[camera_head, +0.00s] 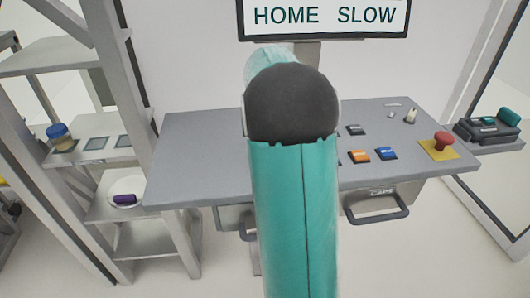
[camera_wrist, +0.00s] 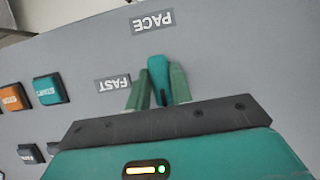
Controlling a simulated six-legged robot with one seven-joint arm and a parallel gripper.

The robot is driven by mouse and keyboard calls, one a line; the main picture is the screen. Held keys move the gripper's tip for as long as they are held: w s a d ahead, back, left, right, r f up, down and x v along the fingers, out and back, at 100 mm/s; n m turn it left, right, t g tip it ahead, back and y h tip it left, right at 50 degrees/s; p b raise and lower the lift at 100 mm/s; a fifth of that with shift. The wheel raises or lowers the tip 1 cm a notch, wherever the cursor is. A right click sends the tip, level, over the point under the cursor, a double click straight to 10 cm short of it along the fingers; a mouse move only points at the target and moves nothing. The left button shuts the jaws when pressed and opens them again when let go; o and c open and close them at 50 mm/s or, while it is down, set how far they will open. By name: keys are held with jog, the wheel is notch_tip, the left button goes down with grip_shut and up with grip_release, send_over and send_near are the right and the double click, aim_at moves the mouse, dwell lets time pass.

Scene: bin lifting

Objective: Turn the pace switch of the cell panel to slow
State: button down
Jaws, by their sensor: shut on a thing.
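The grey cell panel (camera_head: 200,135) stands ahead in the head view, its middle hidden behind my teal arm. In the wrist view the panel (camera_wrist: 230,50) appears upside down, with a PACE label (camera_wrist: 153,21) and a FAST label (camera_wrist: 113,85). The teal pace switch knob (camera_wrist: 158,68) stands between the two green fingers of my gripper (camera_wrist: 160,78), which is shut on it. The knob points roughly toward the PACE label. No SLOW label shows on the panel. My gripper is hidden in the head view.
A sign (camera_head: 322,17) above the panel reads HOME SLOW. Orange (camera_wrist: 13,98) and teal START (camera_wrist: 50,89) buttons lie near the switch. A red mushroom button (camera_head: 443,141) is at the panel's right. A shelf rack (camera_head: 90,60) stands at the left.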

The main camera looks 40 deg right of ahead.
jog(key=shift+r, duration=0.1)
jog(key=c, duration=1.2)
grip_release()
jog(key=shift+c, duration=0.2)
jog(key=shift+w+r, duration=0.1)
jog(key=shift+r, duration=0.05)
jog(key=w+d, duration=0.2)
jog(key=w, duration=0.1)
jog(key=w+d, duration=0.2)
jog(key=w, duration=0.2)
jog(key=w+d, duration=0.3)
jog(key=shift+w+r, duration=0.15)
jog(key=shift+r, duration=0.2)
